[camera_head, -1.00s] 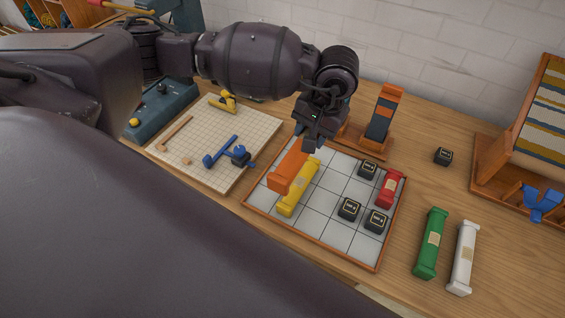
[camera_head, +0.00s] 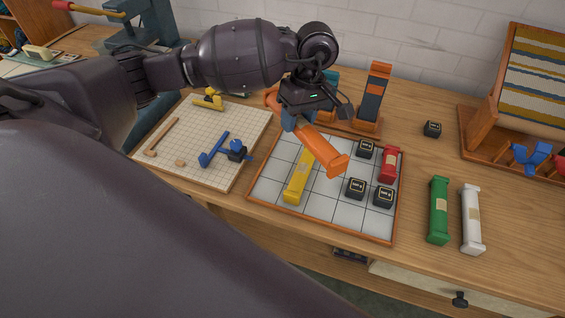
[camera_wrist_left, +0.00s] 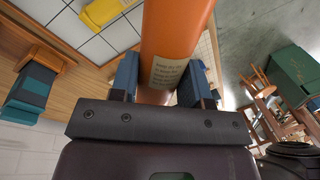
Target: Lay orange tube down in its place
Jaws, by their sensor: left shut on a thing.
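My left gripper (camera_head: 296,120) is shut on the orange tube (camera_head: 324,152) and holds it over the back part of the white gridded tray (camera_head: 323,209). The tube lies slanted across the picture, its near end toward the tray's middle. In the left wrist view the orange tube (camera_wrist_left: 168,45) sits between the blue fingers (camera_wrist_left: 157,80), a printed label facing the camera. A yellow tube (camera_head: 298,176) lies in the tray's left part. A red tube (camera_head: 389,163) lies at its right edge. Several black blocks (camera_head: 356,188) stand on the tray. My right gripper is not in view.
A green tube (camera_head: 438,210) and a white tube (camera_head: 472,219) lie on the table right of the tray. A pegboard (camera_head: 227,165) with blue and yellow pieces lies left. An orange-and-dark stand (camera_head: 372,98) rises behind the tray. A wooden loom (camera_head: 540,90) stands at right.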

